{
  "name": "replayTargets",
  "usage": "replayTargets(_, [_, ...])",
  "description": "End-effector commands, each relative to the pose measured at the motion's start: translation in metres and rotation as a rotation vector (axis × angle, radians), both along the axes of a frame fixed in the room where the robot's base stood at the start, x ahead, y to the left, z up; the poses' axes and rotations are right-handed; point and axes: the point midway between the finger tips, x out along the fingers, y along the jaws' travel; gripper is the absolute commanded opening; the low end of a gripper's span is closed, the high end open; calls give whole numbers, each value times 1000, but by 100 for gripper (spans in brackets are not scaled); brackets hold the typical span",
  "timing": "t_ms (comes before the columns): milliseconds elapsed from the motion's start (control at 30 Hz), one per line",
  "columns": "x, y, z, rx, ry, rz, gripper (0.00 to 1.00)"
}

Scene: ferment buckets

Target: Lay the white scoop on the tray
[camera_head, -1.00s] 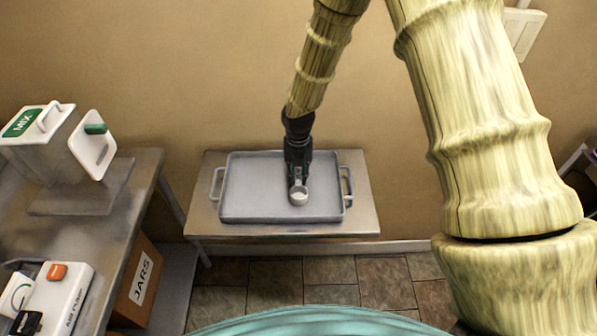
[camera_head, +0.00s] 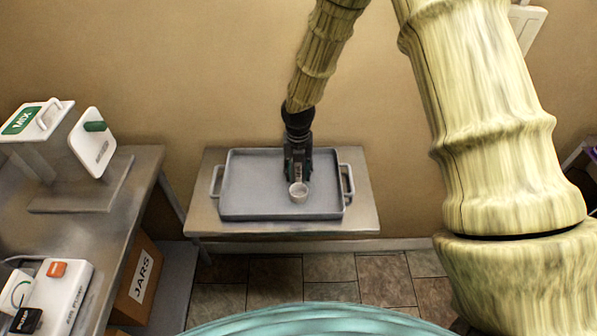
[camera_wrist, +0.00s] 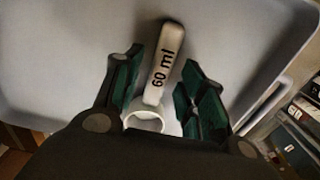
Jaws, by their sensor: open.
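The white scoop (camera_head: 299,192) is at the grey tray (camera_head: 239,209), near the middle of its floor. In the wrist view the scoop's handle (camera_wrist: 164,66), marked "60 ml", lies between the fingers, with its round cup (camera_wrist: 144,121) closer to my palm. My gripper (camera_head: 298,178) is over the tray, its fingers (camera_wrist: 158,84) spread with a gap on each side of the handle. The scoop looks to be resting on the tray (camera_wrist: 90,30). In the head view my gripper hides the handle.
The tray has raised rims and a side handle at each end, on a small metal table (camera_head: 365,205) against the wall. At left a metal bench (camera_head: 140,180) holds a MIX container (camera_head: 40,125) and an air pump (camera_head: 62,292). A JARS box (camera_head: 140,280) stands below.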

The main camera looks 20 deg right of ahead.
Motion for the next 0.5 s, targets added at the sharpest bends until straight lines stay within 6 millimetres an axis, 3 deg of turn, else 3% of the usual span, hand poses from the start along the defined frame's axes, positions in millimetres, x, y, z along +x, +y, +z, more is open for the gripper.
replayTargets(500, [1, 0, 66, 1, -3, 0, 41])
